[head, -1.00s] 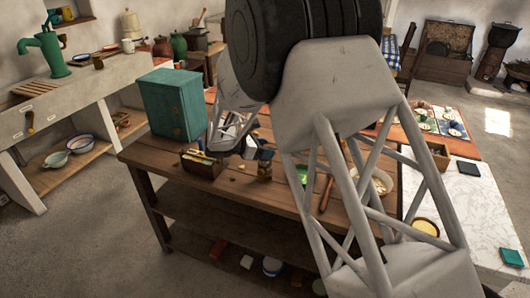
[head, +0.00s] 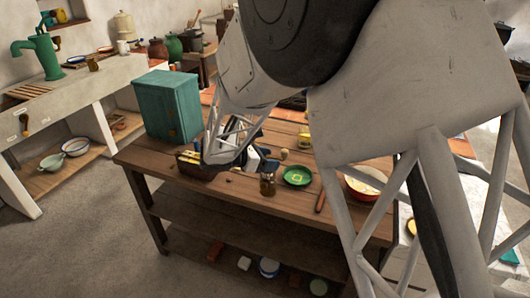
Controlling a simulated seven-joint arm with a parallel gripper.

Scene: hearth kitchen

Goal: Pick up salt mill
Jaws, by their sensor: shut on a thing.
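The salt mill (head: 268,185), a small brownish upright thing, is near the middle of the wooden table, left of a green plate. My gripper (head: 267,167), dark and blue at its end, comes in from behind and above. It is shut on the mill's upper part. The fingertips are small and partly hidden, so the exact grip does not show. I cannot tell whether the mill's base touches the table.
The table (head: 215,190) also bears a green plate (head: 298,177), a bowl (head: 365,183), a dark box of small things (head: 200,166) and a teal cabinet (head: 168,106). A yellowish item (head: 304,138) stands behind. The table's front left is clear.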

